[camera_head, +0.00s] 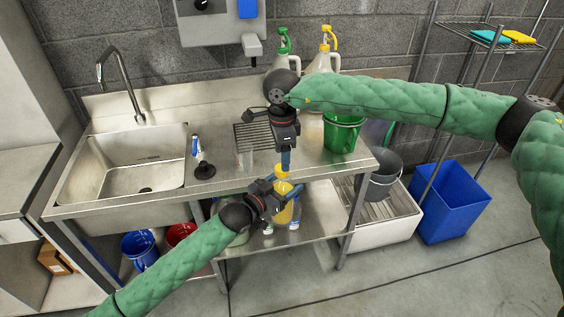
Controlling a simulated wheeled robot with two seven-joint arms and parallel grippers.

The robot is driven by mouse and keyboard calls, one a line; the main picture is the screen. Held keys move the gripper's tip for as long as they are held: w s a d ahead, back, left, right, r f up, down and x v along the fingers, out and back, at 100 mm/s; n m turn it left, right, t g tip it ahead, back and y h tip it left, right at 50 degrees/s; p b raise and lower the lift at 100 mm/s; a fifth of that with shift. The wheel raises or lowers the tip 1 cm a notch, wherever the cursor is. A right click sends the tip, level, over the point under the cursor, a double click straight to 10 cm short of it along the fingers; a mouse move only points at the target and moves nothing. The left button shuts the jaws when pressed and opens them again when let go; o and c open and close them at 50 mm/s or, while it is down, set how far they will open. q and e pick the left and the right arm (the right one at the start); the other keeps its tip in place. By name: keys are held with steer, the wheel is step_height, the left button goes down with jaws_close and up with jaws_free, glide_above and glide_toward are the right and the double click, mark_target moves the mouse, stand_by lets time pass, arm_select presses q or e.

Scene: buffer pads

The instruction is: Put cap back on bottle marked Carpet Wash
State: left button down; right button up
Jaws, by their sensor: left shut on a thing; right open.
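A yellow bottle (286,212) is in front of the steel counter's front edge, and my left gripper (276,190) is shut on it. A small yellow part (282,171) shows at its top; I cannot tell whether it is a cap or the bottle's neck. My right gripper (286,165) points down just above that part and is open. The fingers hide much of the bottle's upper part. No label can be read, so I cannot tell whether this is the Carpet Wash bottle.
The steel counter (225,180) has a sink (130,170) at left and a green bucket (341,133) at right. Jugs with green (284,38) and yellow (326,38) tops stand behind. Bottles stand on the lower shelf (320,232). A blue bin (450,205) is on the floor.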

step_height(320, 180, up, 8)
steer(key=shift+f, duration=0.15)
stand_by(0.6)
